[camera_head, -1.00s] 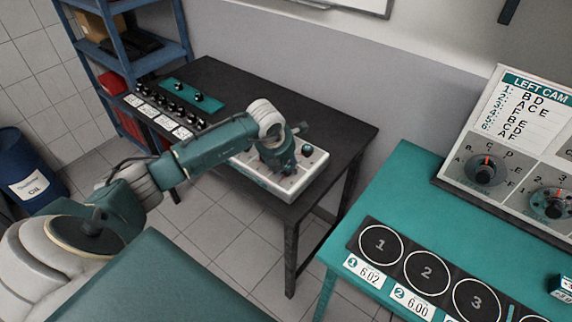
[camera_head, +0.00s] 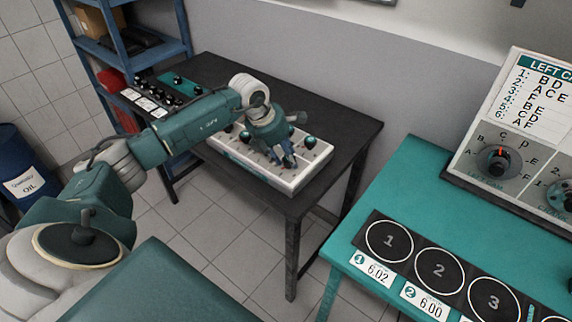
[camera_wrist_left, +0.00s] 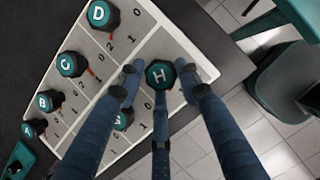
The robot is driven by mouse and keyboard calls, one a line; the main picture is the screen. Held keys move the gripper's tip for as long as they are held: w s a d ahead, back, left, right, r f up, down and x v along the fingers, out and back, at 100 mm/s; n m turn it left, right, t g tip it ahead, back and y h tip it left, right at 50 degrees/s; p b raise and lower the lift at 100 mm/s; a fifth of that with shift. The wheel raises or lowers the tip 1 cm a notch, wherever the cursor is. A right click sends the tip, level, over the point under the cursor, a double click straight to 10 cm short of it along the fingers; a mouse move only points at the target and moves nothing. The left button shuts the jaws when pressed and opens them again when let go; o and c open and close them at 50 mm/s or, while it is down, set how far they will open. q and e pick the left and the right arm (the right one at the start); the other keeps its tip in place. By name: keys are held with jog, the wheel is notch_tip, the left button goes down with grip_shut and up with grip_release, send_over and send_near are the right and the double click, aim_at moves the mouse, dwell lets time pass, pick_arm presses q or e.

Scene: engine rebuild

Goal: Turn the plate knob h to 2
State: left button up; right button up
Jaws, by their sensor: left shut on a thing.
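The lettered knob plate, a white panel, lies on the black table and shows in the head view (camera_head: 300,184) and the left wrist view (camera_wrist_left: 108,78). Knob h is a dark knob with a teal cap marked H (camera_wrist_left: 160,73), at the plate's corner in the left wrist view. My left gripper (camera_head: 284,160) reaches down over the plate. In the left wrist view its fingers (camera_wrist_left: 160,84) close around knob h, so it is shut on that knob. The knob's pointer and most numbers around it are hidden. My right gripper is in neither view.
Knobs D (camera_wrist_left: 101,14), C (camera_wrist_left: 72,64), B (camera_wrist_left: 49,100) and A (camera_wrist_left: 34,128) stand on the plate; another is partly behind a finger. A teal knob strip (camera_head: 180,84) lies farther left. The black table (camera_head: 335,131) is bare on the right.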

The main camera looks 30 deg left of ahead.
pick_arm(q)
jog(key=m+b, duration=0.1)
jog(key=m+h+b, duration=0.1)
jog(key=m, duration=0.1)
jog(key=shift+w+r+m+b, duration=0.15)
jog(key=shift+w+m+b, duration=0.15)
jog(key=shift+w+b, duration=0.1)
jog(key=shift+r+m+g+h+b, duration=0.15)
jog(key=shift+m+g+h+b, duration=0.55)
jog(key=shift+m, duration=0.7)
jog(key=o, duration=1.1)
jog(key=shift+d, duration=0.1)
jog(key=shift+s+d, duration=0.1)
jog(key=shift+d, duration=0.05)
